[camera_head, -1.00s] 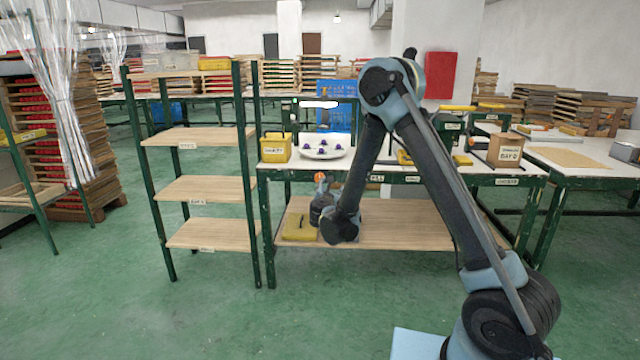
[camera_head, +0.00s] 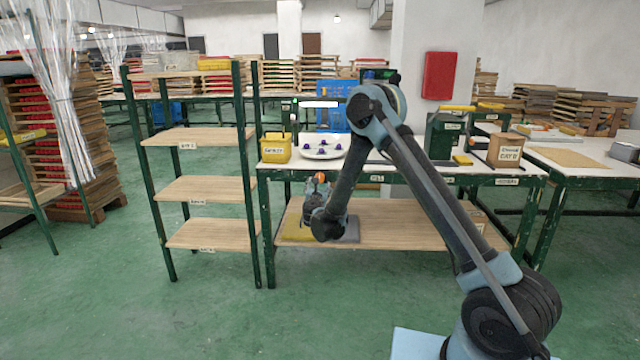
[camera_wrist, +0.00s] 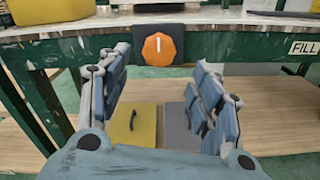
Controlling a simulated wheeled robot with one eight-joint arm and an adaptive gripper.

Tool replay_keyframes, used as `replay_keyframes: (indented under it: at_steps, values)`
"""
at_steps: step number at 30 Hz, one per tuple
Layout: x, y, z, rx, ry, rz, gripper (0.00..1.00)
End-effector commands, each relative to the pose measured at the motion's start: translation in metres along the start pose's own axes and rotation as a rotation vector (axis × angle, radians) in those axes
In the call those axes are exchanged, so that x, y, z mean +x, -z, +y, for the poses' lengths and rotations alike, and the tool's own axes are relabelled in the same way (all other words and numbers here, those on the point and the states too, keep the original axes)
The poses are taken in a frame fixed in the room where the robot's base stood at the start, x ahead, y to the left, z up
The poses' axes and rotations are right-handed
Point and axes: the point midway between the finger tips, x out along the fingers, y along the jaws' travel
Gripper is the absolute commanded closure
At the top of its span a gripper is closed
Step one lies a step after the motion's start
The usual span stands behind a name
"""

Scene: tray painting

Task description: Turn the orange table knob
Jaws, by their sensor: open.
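The orange knob (camera_wrist: 158,49) is an octagon with a white mark near its top, on a dark plate under the front edge of the table (camera_wrist: 215,46). In the head view the knob (camera_head: 319,177) shows just above my gripper, partly hidden by it. My gripper (camera_wrist: 163,95) is open and empty, its two fingers apart, with the knob seen beyond and between them. The fingers do not appear to touch the knob. In the head view my gripper (camera_head: 318,190) is in front of the table edge, mostly hidden behind my wrist.
The lower shelf (camera_head: 420,230) holds a yellow item (camera_wrist: 135,125) and a grey item (camera_wrist: 180,126) below my gripper. A yellow box (camera_head: 277,149) and a white plate (camera_head: 305,152) with purple pieces stand on the table. A shelf rack (camera_head: 200,188) stands left.

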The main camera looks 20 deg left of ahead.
Motion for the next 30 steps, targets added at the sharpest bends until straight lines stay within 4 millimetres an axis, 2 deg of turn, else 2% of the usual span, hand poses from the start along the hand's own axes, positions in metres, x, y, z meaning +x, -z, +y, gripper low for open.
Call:
replay_keyframes:
  at_steps: [6,12,18,27,30]
  values:
    - [0.039,0.000,-0.001,0.000,0.001,0.000,0.41]
    - [0.065,0.000,0.000,0.000,0.001,0.000,0.41]
    - [0.077,0.000,0.000,0.000,0.000,0.001,0.41]
    - [0.078,0.000,0.000,0.000,-0.001,0.001,0.41]
    - [0.078,0.000,0.000,0.000,-0.001,0.001,0.64]
